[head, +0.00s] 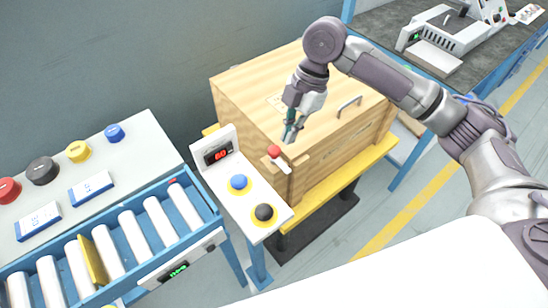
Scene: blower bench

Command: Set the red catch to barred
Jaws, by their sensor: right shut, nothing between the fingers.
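The red catch (274,152) is a small red knob with a short pale bar beside it, at the near left corner of the wooden crate (327,155). The pale bar slants down to the right from the knob. I cannot tell from this view which setting the catch is in. My right gripper (289,136) is shut and empty. It points down, and its fingertips are just above and right of the red knob. I cannot tell whether they touch it. My left gripper is not in view.
The crate, with a metal handle (349,106) on its lid, stands on a yellow platform (335,187). Left of it is a white panel with a blue button (239,182), a black button (264,212) and a red display (217,155). A blue roller conveyor (216,220) lies further left.

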